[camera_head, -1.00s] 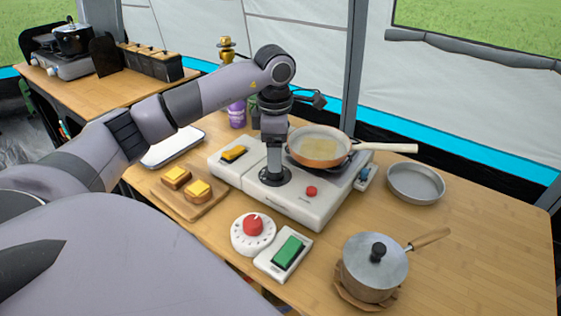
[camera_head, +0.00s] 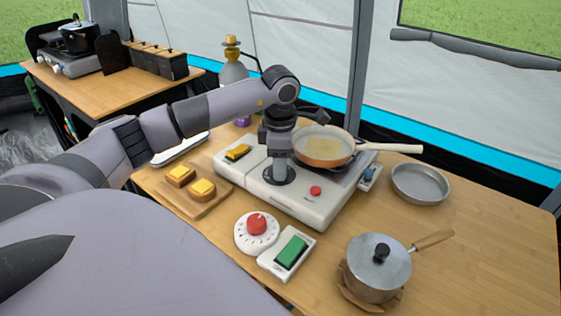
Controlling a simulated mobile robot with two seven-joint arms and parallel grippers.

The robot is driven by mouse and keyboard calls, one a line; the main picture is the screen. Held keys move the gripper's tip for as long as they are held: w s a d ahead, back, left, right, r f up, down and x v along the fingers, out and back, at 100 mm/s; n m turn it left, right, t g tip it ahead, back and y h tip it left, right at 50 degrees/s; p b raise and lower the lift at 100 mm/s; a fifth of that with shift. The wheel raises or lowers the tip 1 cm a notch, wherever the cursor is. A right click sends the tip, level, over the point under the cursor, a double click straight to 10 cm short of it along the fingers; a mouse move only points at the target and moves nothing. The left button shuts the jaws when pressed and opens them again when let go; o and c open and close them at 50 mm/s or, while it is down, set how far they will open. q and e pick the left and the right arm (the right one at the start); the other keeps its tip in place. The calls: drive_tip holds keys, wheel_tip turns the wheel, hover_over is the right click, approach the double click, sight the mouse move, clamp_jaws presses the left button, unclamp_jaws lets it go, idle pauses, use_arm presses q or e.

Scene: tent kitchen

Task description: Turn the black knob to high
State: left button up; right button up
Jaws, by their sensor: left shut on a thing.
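The black knob (camera_head: 279,176) is on top of the white portable stove (camera_head: 318,207), left of the burner. My left gripper (camera_head: 279,168) points straight down over it and is shut on the knob, hiding its upper part. The knob's pointer and the marks around it are too small or hidden to read. My right gripper is not in view.
A pan (camera_head: 322,148) with yellowish contents sits on the burner, close right of my gripper. A red-knob timer (camera_head: 256,226), green switch (camera_head: 292,251), lidded pot (camera_head: 378,266) and toast board (camera_head: 211,205) surround the stove.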

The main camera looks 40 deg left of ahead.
use_arm(q)
drive_tip(key=shift+n, duration=0.3)
drive_tip(key=n+p, duration=0.1)
drive_tip(key=n, duration=0.5)
drive_tip(key=shift+w+r+p, duration=0.1)
drive_tip(key=shift+p, duration=0.2)
drive_tip(key=n, duration=0.3)
drive_tip(key=n+p, duration=0.1)
drive_tip(key=n, duration=0.3)
drive_tip(key=shift+w+a+g, duration=0.1)
drive_tip(key=shift+a+g, duration=0.1)
drive_tip(key=shift+g, duration=0.1)
drive_tip(key=o, duration=1)
drive_tip(key=shift+o, duration=0.2)
